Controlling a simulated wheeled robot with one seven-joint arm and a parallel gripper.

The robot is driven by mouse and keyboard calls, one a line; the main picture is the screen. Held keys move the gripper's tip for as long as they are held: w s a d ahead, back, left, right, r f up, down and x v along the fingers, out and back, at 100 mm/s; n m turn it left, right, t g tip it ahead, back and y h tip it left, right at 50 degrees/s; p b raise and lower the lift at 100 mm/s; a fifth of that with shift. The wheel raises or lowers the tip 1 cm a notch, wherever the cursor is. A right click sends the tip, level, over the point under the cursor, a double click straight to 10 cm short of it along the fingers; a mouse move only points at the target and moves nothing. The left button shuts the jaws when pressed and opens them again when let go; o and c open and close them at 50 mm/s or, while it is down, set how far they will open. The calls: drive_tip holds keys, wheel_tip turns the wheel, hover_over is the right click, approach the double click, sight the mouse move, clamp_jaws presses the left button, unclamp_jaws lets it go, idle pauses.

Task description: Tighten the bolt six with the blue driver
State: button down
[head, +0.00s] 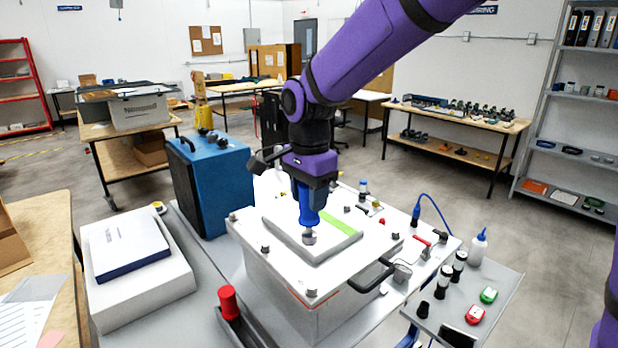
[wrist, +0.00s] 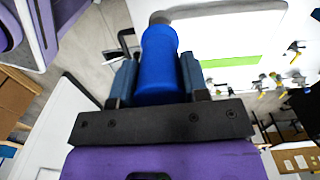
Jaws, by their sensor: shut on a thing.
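My gripper (head: 308,188) is shut on the blue driver (head: 309,215), which points down, roughly upright. In the wrist view the blue driver (wrist: 160,65) sits between the two fingers of my gripper (wrist: 158,85). Its grey end (head: 309,238) is over the raised white panel of the analyser (head: 275,275); I cannot tell whether it touches a bolt head. Dark bolts show on the white lid, one at the front corner (head: 311,293) and one at the left edge (head: 265,250). No number is readable, so I cannot tell which is bolt six.
A red-handled tool (head: 228,302) stands in front of the analyser. A blue case (head: 212,183) is behind left, and a white box (head: 140,270) is at left. A black handle (head: 368,278) sticks out in front. A side tray (head: 500,285) holds small items and a bottle (head: 478,247).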

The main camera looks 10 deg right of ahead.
drive_tip(key=s+f+n, duration=0.1)
drive_tip(key=s+f, duration=0.4)
drive_tip(key=shift+s+f, duration=0.15)
drive_tip(key=shift+f, duration=0.2)
idle(0.4)
drive_tip(key=shift+f, duration=1.3)
idle(1.9)
